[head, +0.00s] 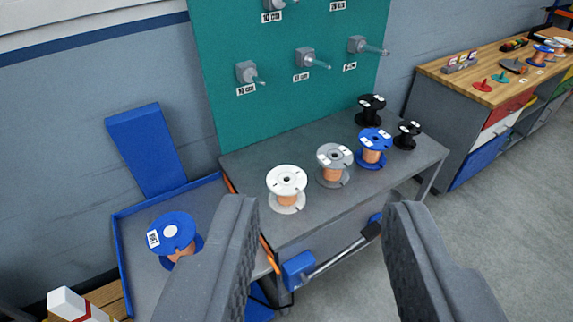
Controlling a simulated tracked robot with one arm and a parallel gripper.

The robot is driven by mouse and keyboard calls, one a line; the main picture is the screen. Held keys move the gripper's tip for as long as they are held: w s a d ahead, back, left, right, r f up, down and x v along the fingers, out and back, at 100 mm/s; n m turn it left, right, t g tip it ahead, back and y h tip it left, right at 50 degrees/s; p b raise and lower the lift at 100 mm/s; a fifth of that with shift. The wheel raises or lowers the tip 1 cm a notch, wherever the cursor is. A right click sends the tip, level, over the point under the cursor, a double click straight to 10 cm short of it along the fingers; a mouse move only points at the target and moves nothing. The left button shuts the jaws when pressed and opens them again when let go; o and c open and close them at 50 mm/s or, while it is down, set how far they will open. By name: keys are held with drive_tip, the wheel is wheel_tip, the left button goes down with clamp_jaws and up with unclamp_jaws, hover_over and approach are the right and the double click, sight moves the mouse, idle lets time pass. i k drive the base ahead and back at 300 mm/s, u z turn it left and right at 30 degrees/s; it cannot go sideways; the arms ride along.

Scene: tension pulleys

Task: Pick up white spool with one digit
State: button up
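The white spool (287,181) stands upright on the grey table, at the left end of a row of spools, with copper-coloured winding between its flanges. Dark marks show on its top flange, but they are too small to read. My gripper (318,225) is open and empty, its two dark fingers wide apart in the lower part of the head view. The white spool shows beyond the fingers, up and left of the gap's middle, and nothing touches it.
Grey (335,166), blue (375,147) and black spools (407,135) stand right of it. A labelled blue spool (172,237) sits in a blue-edged tray (118,245). A green board (290,30) with pegs rises behind. Grey floor is clear at right.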

sight(286, 184)
drive_tip(key=u, duration=0.35)
drive_tip(key=i, duration=1.05)
drive_tip(key=u, duration=0.65)
